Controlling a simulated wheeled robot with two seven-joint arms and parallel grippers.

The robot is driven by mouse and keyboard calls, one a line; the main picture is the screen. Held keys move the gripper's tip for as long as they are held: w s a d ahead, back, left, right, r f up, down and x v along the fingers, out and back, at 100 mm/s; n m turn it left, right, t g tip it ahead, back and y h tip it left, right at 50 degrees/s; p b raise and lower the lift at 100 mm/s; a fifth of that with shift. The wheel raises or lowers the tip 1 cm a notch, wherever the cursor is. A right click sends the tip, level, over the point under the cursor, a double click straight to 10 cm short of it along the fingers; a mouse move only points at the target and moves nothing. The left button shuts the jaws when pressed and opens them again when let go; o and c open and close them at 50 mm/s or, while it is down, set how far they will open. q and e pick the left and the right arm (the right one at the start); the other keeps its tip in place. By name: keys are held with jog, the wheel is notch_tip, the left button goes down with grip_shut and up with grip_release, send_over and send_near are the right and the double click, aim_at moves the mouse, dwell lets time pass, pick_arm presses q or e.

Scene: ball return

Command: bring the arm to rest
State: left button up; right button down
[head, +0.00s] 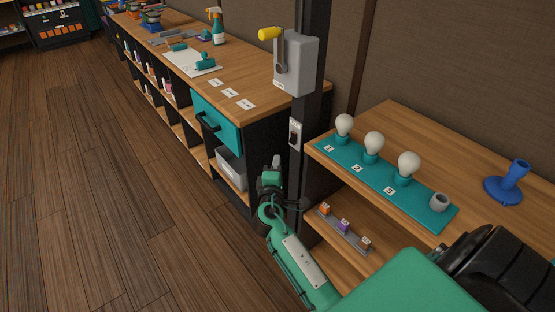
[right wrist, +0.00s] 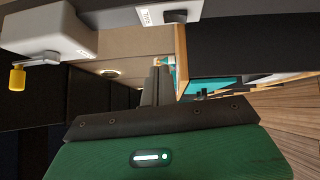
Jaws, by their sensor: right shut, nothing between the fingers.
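My right gripper (head: 276,163) is in the middle of the head view, at the end of my green and black arm. It is in front of the dark post, beside the end of the long wooden counter (head: 262,75). In the right wrist view its fingers (right wrist: 157,80) lie together, with nothing held between them. The fingers appear clear of the counter and post, but the exact gap cannot be told. My left gripper is not in view.
A grey box with a yellow-handled crank (head: 296,63) and a switch (head: 295,135) are on the post. A shelf at right carries a teal board (head: 338,163) with bulbs and a blue stand (head: 508,182). A teal drawer (head: 216,124) is under the counter. The floor (head: 90,190) at left is clear.

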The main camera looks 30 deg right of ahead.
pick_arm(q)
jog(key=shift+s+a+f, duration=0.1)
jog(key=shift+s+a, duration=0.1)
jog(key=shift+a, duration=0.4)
